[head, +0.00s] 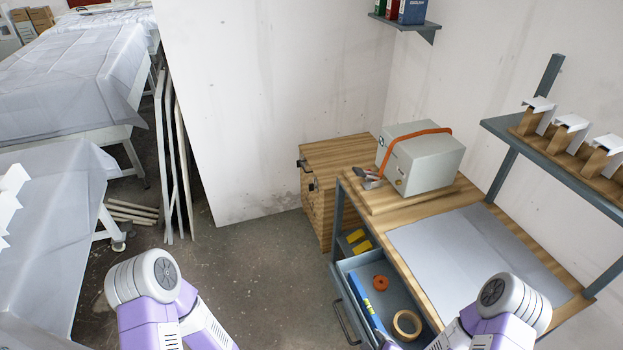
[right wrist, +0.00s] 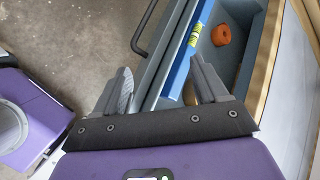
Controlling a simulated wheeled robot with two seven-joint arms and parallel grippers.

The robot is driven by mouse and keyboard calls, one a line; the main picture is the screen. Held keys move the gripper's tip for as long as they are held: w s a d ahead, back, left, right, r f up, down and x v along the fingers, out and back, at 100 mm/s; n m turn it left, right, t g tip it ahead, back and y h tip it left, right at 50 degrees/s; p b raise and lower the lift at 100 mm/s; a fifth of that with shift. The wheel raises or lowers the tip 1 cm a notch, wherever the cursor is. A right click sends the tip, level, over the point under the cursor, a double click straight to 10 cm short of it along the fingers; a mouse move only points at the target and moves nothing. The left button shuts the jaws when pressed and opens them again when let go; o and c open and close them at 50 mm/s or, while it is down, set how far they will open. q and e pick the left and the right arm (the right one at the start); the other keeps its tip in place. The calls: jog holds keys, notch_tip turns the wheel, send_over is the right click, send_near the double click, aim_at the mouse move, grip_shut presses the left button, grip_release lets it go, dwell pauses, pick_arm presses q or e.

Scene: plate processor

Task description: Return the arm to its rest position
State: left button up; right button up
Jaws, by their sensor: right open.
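My right gripper (right wrist: 160,92) shows in the right wrist view, open, with nothing between its two fingers. It hangs over the edge of an open drawer (right wrist: 245,62), with the drawer handle (right wrist: 147,28) just beyond the left finger. In the head view only purple and white links of both my arms show at the bottom. Neither gripper can be seen there. The left gripper is out of the picture.
The drawer (head: 400,290) stands out from the workbench (head: 410,204), holding a blue level (head: 366,300), an orange ring (head: 380,282) and a tape roll (head: 406,324). A grey machine (head: 420,160) sits on the bench. Covered tables (head: 70,75) stand at left; the middle floor is free.

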jog(key=s+a+f+n+g+y, duration=0.1)
jog(key=s+a+n+g, duration=0.35)
jog(key=n, duration=0.55)
jog(key=s+a+f+n+g+y, duration=0.1)
jog(key=s+a+n+g, duration=0.4)
jog(key=n, duration=0.6)
pick_arm(q)
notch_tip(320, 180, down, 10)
jog(key=b, duration=1)
pick_arm(e)
notch_tip(320, 180, down, 9)
jog(key=d+t, duration=0.1)
jog(key=shift+s+d+f, duration=0.15)
jog(key=shift+s+f, duration=0.05)
jog(key=shift+s, duration=0.25)
jog(key=shift+t, duration=0.25)
